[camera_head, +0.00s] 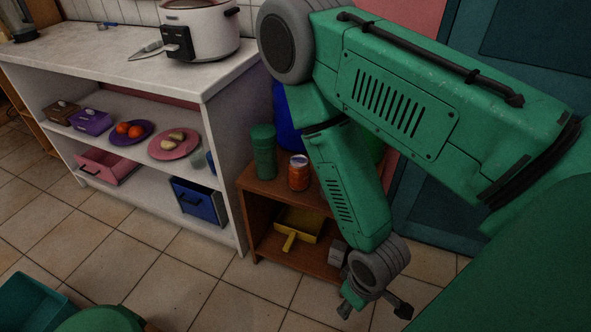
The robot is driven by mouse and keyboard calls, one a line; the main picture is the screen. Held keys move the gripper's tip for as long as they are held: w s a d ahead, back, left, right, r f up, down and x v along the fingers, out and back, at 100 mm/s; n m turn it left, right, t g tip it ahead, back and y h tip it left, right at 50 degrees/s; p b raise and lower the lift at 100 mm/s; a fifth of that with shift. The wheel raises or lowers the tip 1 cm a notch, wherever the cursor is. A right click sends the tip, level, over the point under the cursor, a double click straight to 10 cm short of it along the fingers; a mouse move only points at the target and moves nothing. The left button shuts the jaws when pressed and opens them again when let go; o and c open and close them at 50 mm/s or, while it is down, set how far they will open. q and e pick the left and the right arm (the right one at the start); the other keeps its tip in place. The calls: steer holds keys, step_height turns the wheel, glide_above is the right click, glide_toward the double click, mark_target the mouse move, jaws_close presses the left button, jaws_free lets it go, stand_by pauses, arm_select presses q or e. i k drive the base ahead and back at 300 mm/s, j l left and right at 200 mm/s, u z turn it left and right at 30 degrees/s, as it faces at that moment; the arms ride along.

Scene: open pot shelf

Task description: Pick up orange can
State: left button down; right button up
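The orange can (298,174) stands upright on the top board of a small brown wooden shelf (268,187). My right arm reaches in from the right and passes just right of the can. My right gripper (374,304) hangs low in front of the shelf's right side, below and to the right of the can. Its fingers look spread apart, with nothing seen between them. My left gripper is not in view.
A green cup (263,150) stands left of the can, with a blue object (288,118) behind. A yellow dustpan (298,224) lies on the lower board. A white counter (120,65) holds a slow cooker (205,30).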

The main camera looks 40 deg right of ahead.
mark_target(298, 166)
steer(key=l+z, duration=0.1)
steer(key=z, duration=0.3)
steer(key=i+z, duration=0.1)
steer(key=z, duration=0.3)
steer(key=i+l+z, duration=0.1)
steer(key=z, duration=0.3)
